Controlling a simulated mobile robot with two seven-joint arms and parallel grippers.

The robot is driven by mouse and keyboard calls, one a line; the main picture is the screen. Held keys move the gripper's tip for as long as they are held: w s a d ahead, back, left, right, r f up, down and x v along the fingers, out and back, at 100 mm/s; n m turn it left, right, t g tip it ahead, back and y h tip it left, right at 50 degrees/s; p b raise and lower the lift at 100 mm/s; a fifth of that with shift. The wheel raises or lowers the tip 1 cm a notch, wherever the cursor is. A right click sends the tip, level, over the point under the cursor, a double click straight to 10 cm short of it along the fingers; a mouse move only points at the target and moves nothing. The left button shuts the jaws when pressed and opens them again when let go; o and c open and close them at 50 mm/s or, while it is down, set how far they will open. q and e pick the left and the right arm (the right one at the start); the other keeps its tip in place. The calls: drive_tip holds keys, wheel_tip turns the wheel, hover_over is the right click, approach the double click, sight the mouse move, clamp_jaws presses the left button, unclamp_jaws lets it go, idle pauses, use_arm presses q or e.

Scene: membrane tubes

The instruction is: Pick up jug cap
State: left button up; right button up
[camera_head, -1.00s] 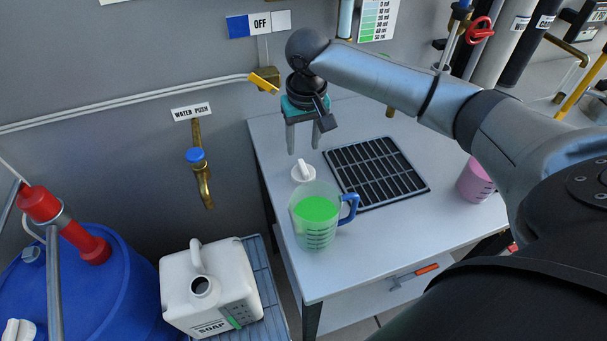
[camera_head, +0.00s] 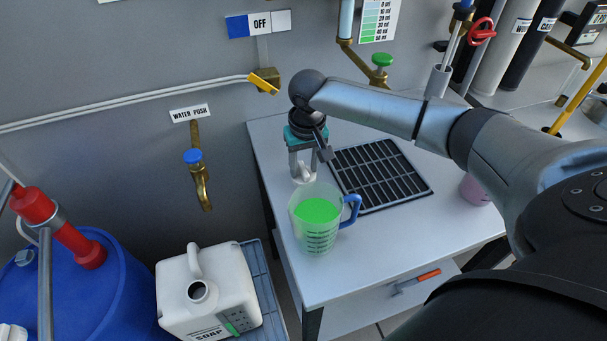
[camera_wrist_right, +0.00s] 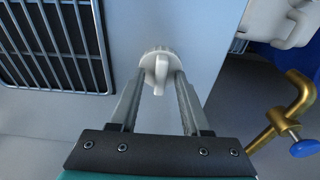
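The white jug cap (camera_head: 303,180) with its raised grip lies on the white table, just behind the measuring cup. In the right wrist view the cap (camera_wrist_right: 160,60) is straight ahead of the fingers. My right gripper (camera_head: 303,172) points down at the cap, one finger on each side of its raised grip. The fingers (camera_wrist_right: 160,82) are apart, with a gap visible on both sides of the grip. The white soap jug (camera_head: 232,285) stands at the lower left with its neck uncapped. My left gripper is not in view.
A clear measuring cup (camera_head: 318,235) of green liquid with a blue handle stands right in front of the cap. A black grate (camera_head: 380,175) is set in the table to the right. A pink cup (camera_head: 474,190) is partly hidden by my right arm. A brass tap (camera_head: 200,180) is on the wall.

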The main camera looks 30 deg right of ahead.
clamp_jaws()
idle(0.4)
